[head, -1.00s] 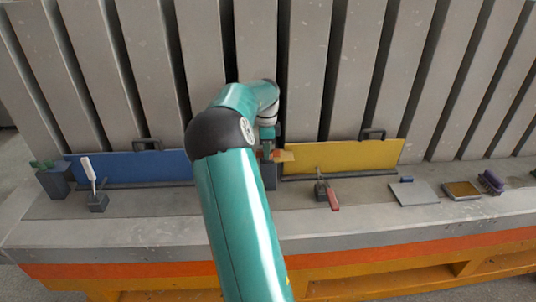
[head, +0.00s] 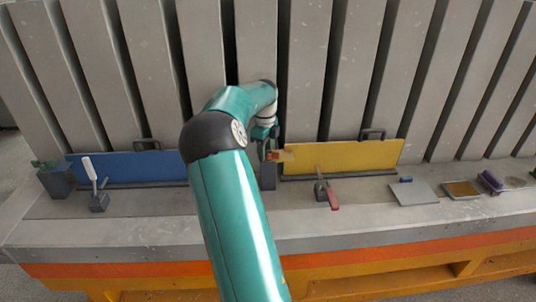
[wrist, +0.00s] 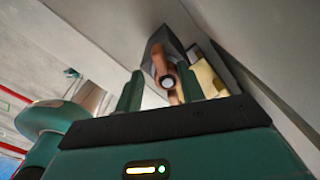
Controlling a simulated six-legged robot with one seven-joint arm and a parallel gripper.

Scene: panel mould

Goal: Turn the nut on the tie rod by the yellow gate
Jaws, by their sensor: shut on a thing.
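The yellow gate (head: 345,156) stands upright on the bench, right of centre in the head view. At its left end, an orange-brown nut (head: 273,156) shows just past my wrist, by a dark grey block (head: 268,178). In the wrist view the nut (wrist: 174,94) has wings and sits around the tie rod, whose pale round end (wrist: 168,82) faces me. My gripper (wrist: 160,88) has its two green fingers on either side of the nut and is shut on it.
A blue gate (head: 125,166) stands to the left, with a white-handled clamp (head: 97,195) before it. A red-handled clamp (head: 328,190) stands before the yellow gate. A grey plate (head: 413,192) and a purple-topped brush (head: 490,181) lie right. Tall grey panels rise behind.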

